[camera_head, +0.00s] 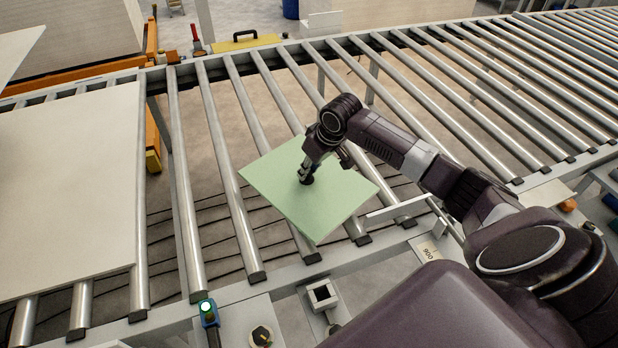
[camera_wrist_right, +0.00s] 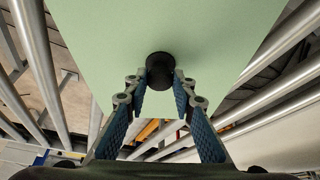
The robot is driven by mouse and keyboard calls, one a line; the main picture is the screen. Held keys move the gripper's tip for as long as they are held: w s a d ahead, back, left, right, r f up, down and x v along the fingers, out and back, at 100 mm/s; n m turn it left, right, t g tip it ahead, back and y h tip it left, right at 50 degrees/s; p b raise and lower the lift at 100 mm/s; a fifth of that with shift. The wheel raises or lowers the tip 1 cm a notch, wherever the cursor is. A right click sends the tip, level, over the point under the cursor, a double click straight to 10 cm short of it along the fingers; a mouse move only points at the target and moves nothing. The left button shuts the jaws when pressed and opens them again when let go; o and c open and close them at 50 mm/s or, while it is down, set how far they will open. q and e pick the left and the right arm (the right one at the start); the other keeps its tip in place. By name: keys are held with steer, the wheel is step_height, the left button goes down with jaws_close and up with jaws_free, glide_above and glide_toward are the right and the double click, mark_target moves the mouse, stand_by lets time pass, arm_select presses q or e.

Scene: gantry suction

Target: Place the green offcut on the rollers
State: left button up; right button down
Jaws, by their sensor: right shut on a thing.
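The green offcut (camera_head: 335,205) is a flat, pale green square board over the rollers (camera_head: 236,195) in the head view, turned cornerwise to them. I cannot tell whether it touches them or is held just above. A short black knob (camera_wrist_right: 160,68) stands on its face. My right gripper (camera_head: 307,178) is at the middle of the board, shut on this knob. In the right wrist view the green offcut (camera_wrist_right: 110,40) fills the upper middle, and the blue-padded fingers of my right gripper (camera_wrist_right: 160,85) flank the knob. My left gripper is not in view.
A large pale panel (camera_head: 65,190) lies on the rollers at the left. Bare rollers run on to the upper right. A yellow piece with a black handle (camera_head: 240,40) is beyond the far rail. A green-lit button (camera_head: 207,307) and a dark knob (camera_head: 261,336) are by the near rail.

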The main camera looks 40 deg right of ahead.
mark_target(309, 181)
steer(key=shift+w+f+p, duration=0.1)
steer(key=shift+f+p, duration=0.2)
steer(key=shift+f, duration=1.75)
steer(key=shift+f, duration=0.1)
steer(key=c, duration=1.6)
jaws_free()
steer(key=shift+s+f, duration=0.15)
steer(key=shift+s, duration=0.05)
steer(key=shift+r, duration=0.25)
steer(key=b+v, duration=0.1)
steer(key=v, duration=1.1)
steer(key=shift+f, duration=0.1)
